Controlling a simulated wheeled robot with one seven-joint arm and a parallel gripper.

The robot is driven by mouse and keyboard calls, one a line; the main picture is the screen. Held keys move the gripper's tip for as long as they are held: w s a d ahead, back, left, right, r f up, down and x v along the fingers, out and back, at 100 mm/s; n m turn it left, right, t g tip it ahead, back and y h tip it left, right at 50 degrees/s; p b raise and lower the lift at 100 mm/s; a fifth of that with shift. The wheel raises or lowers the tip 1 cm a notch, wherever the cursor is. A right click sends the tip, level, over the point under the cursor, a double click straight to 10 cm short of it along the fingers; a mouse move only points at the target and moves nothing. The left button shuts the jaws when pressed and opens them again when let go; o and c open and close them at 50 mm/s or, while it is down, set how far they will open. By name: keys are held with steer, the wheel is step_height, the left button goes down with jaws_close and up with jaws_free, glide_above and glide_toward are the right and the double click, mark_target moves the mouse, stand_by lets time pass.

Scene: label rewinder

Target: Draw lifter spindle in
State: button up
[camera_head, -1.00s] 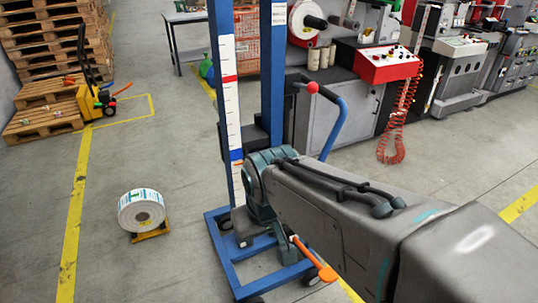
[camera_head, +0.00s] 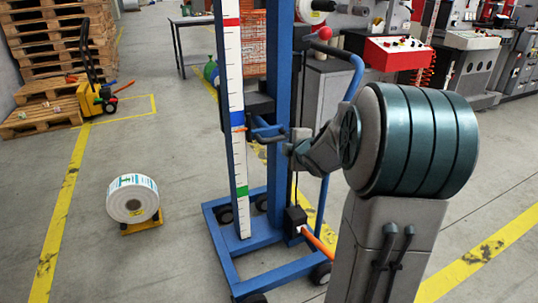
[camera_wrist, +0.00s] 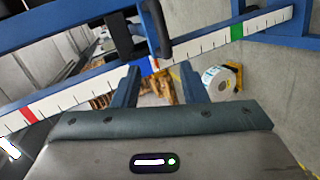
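The lifter (camera_head: 271,60) is a blue upright frame on a wheeled base, with a white scale strip (camera_head: 235,75) up its mast. A black carriage block (camera_head: 262,104) sits partway up, near the strip's blue mark. I cannot clearly make out the spindle. My gripper (camera_head: 266,133) is at the mast just below this block. In the wrist view my gripper (camera_wrist: 158,70) has its two fingers apart, and the scale strip (camera_wrist: 195,42) crosses beyond them. Nothing shows held between the fingers. Whether a finger touches the lifter, I cannot tell.
A label roll (camera_head: 132,198) rests on a small yellow stand left of the lifter base. An orange lever (camera_head: 318,241) sticks out at the base's right. A yellow pallet truck (camera_head: 93,100) and pallets stand back left. Machines line the back right. The floor at left is mostly clear.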

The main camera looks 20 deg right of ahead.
mark_target(277, 140)
steer(key=w+f+n+b, duration=0.1)
steer(key=w+f+b, duration=0.1)
steer(key=w, duration=0.3)
steer(key=w+d+f+n+t+y+b, duration=0.1)
steer(key=w+f+b, duration=0.1)
steer(key=w, duration=0.3)
steer(key=w+d+f+n+t+b, duration=0.1)
steer(key=w+f+b, duration=0.1)
steer(key=w, duration=0.3)
steer(key=shift+d+f+y, duration=0.2)
steer(key=shift+f+y, duration=0.1)
steer(key=shift+y, duration=0.1)
jaws_close()
